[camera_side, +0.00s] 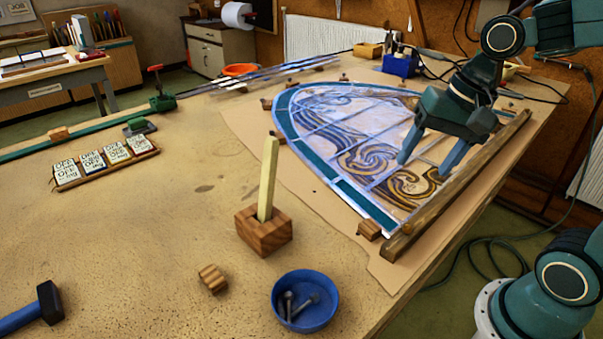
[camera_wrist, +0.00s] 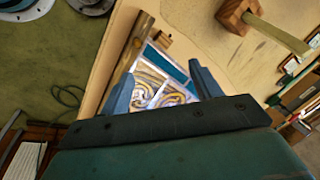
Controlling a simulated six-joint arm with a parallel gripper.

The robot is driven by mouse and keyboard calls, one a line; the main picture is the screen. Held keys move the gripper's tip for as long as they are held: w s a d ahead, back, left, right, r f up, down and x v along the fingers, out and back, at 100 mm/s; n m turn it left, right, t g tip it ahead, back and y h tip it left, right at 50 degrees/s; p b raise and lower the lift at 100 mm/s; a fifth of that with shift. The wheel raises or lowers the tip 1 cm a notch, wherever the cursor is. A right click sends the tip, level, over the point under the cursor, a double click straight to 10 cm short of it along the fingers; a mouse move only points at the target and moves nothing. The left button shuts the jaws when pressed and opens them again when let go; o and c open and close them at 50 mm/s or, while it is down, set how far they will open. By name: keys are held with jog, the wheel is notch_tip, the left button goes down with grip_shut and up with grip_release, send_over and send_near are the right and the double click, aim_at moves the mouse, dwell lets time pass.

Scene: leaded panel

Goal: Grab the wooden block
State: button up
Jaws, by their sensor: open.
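Several wooden blocks are in view. A brown block (camera_side: 263,238) stands on the table with a pale upright stick (camera_side: 268,180) in its top; it also shows at the top of the wrist view (camera_wrist: 232,14). A small ridged wooden block (camera_side: 212,278) lies in front of it, to the left. Another small block (camera_side: 369,230) sits at the near corner of the leaded panel (camera_side: 345,130). My gripper (camera_side: 426,164) is open and empty over the right part of the panel, fingers pointing down, apart from these blocks. In the wrist view its fingers (camera_wrist: 161,76) frame part of the panel.
A wooden bar (camera_side: 455,188) runs along the panel's right edge. A blue bowl (camera_side: 305,301) with metal pieces stands near the front edge, and a hammer (camera_side: 45,302) lies front left. A rack of labelled tiles (camera_side: 107,165) is at left. The table's middle left is clear.

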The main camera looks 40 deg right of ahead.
jog(key=w+d+f+m+g+y, duration=0.2)
jog(key=w+f+m, duration=0.4)
jog(key=m, duration=0.5)
jog(key=shift+w+d+y, duration=0.5)
jog(key=shift+d+y, duration=0.1)
jog(key=shift+d, duration=0.1)
send_over(370, 226)
jog(key=d, duration=0.2)
jog(key=shift+d+f, duration=0.1)
jog(key=shift+f, duration=3.85)
jog(key=shift+f, duration=0.1)
jog(key=x, duration=0.3)
jog(key=shift+s+f, duration=0.15)
jog(key=shift+s, duration=0.15)
jog(key=shift+x, duration=0.85)
